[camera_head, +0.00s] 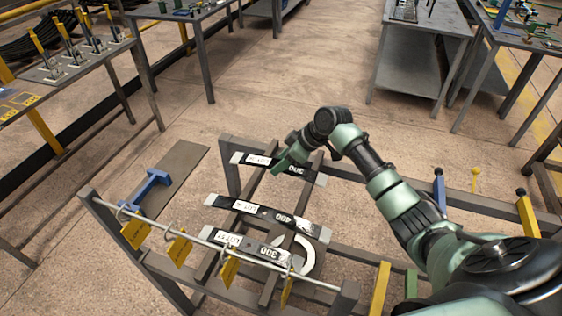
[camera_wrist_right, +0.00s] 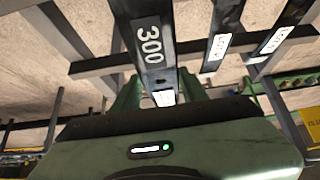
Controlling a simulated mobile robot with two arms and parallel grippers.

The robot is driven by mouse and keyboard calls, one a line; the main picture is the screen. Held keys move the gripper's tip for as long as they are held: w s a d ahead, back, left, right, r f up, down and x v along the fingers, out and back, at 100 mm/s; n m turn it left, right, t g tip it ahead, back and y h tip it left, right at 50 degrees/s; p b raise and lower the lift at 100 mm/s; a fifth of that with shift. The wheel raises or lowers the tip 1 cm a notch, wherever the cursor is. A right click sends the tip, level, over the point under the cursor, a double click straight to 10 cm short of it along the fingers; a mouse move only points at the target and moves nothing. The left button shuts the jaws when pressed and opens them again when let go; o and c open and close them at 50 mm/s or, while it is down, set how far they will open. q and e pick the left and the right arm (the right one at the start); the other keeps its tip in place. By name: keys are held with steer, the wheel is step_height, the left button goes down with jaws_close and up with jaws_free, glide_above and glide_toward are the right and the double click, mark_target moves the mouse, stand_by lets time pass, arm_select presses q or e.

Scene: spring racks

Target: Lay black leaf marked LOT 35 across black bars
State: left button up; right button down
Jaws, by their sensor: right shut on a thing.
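A black leaf (camera_head: 256,159) with a white label and the number 300 lies at the far end of the rack. A curved black leaf marked 400 (camera_head: 240,207) and another marked 300 (camera_head: 240,242) lie nearer, roughly parallel. My left gripper is not in view.
A front rail (camera_head: 205,243) carries several yellow tags (camera_head: 180,249). A white ring (camera_head: 308,258) sits by the nearest leaf. A blue bracket (camera_head: 146,188) stands on a grey plate to the left. Yellow and blue posts rise at the right. Open floor lies behind the rack.

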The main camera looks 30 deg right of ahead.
mark_target(297, 170)
steer(key=shift+r, duration=0.25)
step_height(297, 170, down, 7)
steer(key=b, duration=0.3)
steer(key=shift+b, duration=0.4)
steer(key=shift+f+b, duration=0.6)
steer(key=shift+f, duration=0.4)
steer(key=c, duration=0.7)
jaws_free()
steer(key=shift+c, duration=0.2)
steer(key=shift+o, duration=0.3)
steer(key=shift+s, duration=0.1)
steer(key=shift+b+v, duration=0.3)
steer(key=shift+v, duration=3.6)
